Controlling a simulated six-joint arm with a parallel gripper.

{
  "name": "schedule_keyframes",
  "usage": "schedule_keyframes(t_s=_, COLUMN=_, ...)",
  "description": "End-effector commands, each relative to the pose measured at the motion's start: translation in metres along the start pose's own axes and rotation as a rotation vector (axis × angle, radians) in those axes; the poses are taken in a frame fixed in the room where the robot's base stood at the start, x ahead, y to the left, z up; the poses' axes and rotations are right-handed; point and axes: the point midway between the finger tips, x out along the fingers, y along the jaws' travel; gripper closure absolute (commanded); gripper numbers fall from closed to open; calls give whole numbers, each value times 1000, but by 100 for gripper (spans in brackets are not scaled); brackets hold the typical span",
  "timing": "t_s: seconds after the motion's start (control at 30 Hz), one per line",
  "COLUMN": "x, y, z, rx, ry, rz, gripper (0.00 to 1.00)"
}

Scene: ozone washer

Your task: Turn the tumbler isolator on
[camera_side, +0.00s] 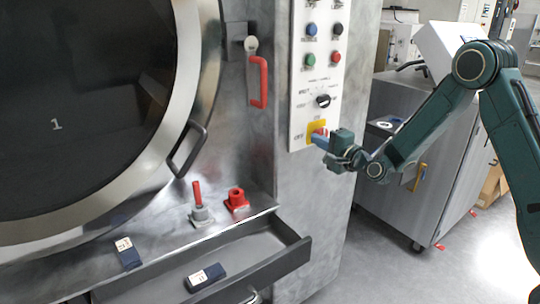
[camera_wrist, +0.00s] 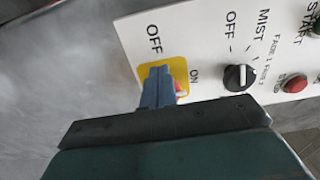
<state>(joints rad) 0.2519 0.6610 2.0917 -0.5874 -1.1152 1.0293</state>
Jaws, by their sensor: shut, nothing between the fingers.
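The tumbler isolator is a red switch on a yellow square plate (camera_side: 316,128) at the bottom of the white control panel (camera_side: 320,70) in the side view. In the wrist view the yellow plate (camera_wrist: 178,67) lies between the words OFF and ON, with a bit of red (camera_wrist: 180,89) showing beside the fingers. My gripper (camera_side: 320,140) is shut, its blue fingertips at the plate. In the wrist view the fingertips (camera_wrist: 158,84) cover most of the switch, so its position and any contact are hard to tell.
A black rotary knob (camera_side: 323,101) sits just above the isolator, with several push buttons higher up. A red handle (camera_side: 259,82) hangs left of the panel. An open drawer (camera_side: 290,250) juts out below. A grey cabinet (camera_side: 405,180) stands at right.

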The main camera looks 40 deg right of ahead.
Motion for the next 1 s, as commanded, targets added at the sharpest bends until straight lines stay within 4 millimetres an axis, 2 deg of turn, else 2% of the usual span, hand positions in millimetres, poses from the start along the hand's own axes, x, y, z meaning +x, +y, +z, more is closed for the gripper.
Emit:
schedule_keyframes(t_s=0.43, x=-4, y=0, z=5, rx=2, ry=-5, rz=2, gripper=100)
schedule_keyframes(t_s=1.0, x=-45, y=2, z=6, rx=4, ry=-8, rz=4, gripper=100)
